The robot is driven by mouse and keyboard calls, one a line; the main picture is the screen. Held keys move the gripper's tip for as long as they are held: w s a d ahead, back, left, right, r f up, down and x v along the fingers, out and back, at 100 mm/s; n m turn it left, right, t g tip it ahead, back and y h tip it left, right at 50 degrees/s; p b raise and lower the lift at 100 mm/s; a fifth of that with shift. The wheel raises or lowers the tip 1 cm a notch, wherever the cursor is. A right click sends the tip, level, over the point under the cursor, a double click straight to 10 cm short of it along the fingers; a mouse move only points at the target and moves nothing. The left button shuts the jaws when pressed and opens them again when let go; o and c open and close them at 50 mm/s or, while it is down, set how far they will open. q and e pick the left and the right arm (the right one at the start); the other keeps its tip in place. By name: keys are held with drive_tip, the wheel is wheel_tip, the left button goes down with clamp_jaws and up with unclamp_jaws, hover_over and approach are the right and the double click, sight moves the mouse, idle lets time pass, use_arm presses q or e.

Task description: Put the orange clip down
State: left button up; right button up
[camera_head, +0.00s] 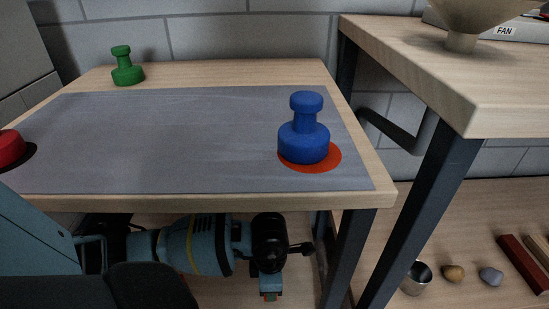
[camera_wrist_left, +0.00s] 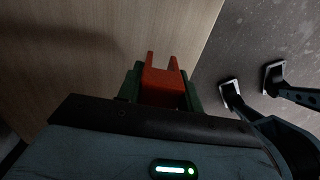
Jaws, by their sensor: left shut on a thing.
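The orange clip (camera_wrist_left: 165,84) is a U-shaped piece with two prongs pointing away from the gripper. My left gripper (camera_head: 270,293) is shut on it, and its green fingers sit on either side of the clip in the left wrist view. My right gripper is not in view.
The table's grey mat (camera_head: 180,130) holds a blue knob piece (camera_head: 304,130) over an orange-red disc and a red piece (camera_head: 10,148). A green knob piece (camera_head: 126,66) stands behind the mat. A metal cup (camera_head: 417,278), stones and battens (camera_head: 524,262) lie low at right.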

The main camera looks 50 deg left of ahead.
use_arm(q)
drive_tip(key=shift+w+a, duration=0.15)
drive_tip(key=shift+w, duration=0.4)
wheel_tip(320, 180, down, 4)
drive_tip(key=shift+r+b, duration=0.15)
drive_tip(key=shift+b, duration=1.1)
drive_tip(key=shift+w, duration=0.1)
drive_tip(key=shift+r, duration=0.1)
drive_tip(key=shift+f, duration=0.2)
drive_tip(key=o, duration=1)
drive_tip(key=shift+r, duration=0.1)
